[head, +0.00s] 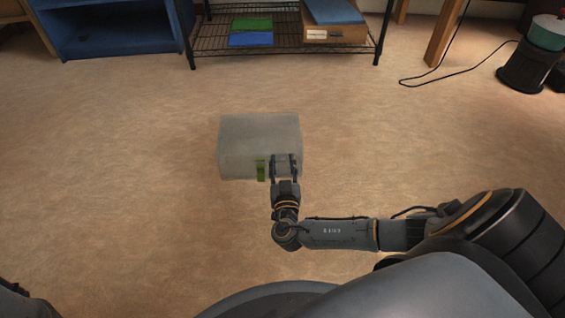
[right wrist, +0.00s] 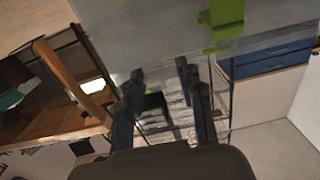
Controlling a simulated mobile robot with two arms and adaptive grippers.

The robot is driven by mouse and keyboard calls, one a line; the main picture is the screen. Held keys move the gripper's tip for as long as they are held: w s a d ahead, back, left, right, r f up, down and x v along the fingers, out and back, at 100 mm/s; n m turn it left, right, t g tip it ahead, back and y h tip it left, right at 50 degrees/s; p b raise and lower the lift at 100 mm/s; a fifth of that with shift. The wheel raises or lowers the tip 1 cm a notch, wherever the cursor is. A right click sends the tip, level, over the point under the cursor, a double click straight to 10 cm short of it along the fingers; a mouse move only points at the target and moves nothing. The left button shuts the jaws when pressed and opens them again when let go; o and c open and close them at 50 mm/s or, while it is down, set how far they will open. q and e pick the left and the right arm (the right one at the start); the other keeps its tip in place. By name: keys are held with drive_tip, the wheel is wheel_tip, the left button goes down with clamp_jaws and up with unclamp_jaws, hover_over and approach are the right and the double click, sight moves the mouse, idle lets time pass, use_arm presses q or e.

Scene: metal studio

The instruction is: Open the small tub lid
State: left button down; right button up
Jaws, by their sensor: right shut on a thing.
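The small tub (head: 235,160) is a translucent grey box on the floor in the middle of the head view. Its flat grey lid (head: 258,130) lies on top and looks closed. A green latch (head: 261,170) is on its near side; it also shows in the right wrist view (right wrist: 224,18). My right gripper (head: 285,160) is at the tub's near edge, just right of the latch. Its fingers (right wrist: 160,72) stand a little apart at the rim, shut on the lid edge; the exact contact is hard to see. My left gripper is out of view.
A black wire rack (head: 285,42) with green and blue items and a box stands at the back. A blue shelf unit (head: 110,30) is back left. A dark bin (head: 526,68) and a cable (head: 440,78) are back right. The floor around the tub is clear.

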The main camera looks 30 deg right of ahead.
clamp_jaws()
drive_tip(key=shift+r, duration=0.1)
